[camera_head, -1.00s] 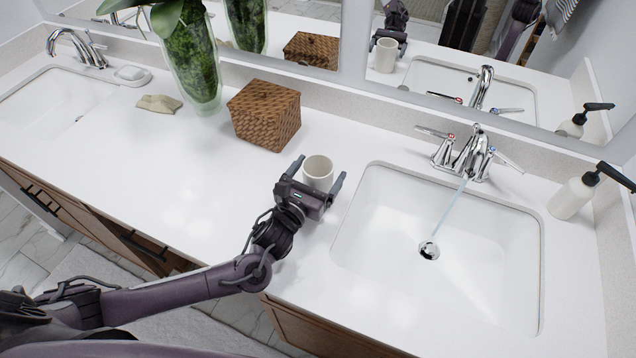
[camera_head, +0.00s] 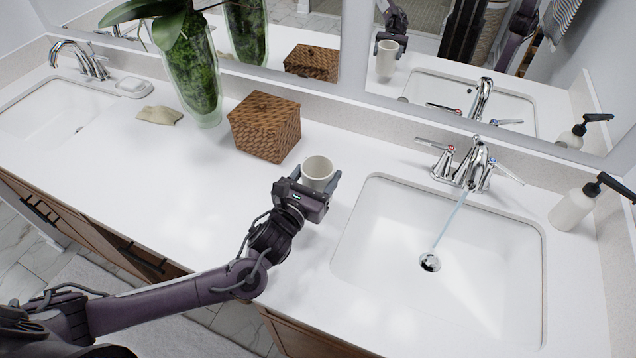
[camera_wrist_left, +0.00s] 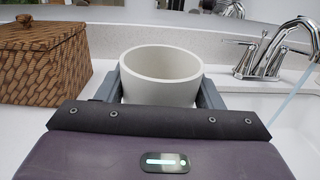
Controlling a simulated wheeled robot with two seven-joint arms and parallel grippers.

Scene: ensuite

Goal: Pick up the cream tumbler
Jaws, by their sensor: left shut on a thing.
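The cream tumbler (camera_head: 317,171) is upright on the white counter, left of the right-hand sink. My left gripper (camera_head: 315,182) is shut on it, one finger on each side. In the left wrist view the tumbler (camera_wrist_left: 161,76) stands between the two grey fingers, its open rim facing up and its lower part hidden by the gripper body. I cannot tell whether its base touches the counter. My right gripper is not in view.
A brown woven box (camera_head: 265,127) stands just left of the tumbler. The sink (camera_head: 440,265) and running faucet (camera_head: 468,163) are to the right. A soap dispenser (camera_head: 577,205) is at far right, a glass vase (camera_head: 195,80) at back left.

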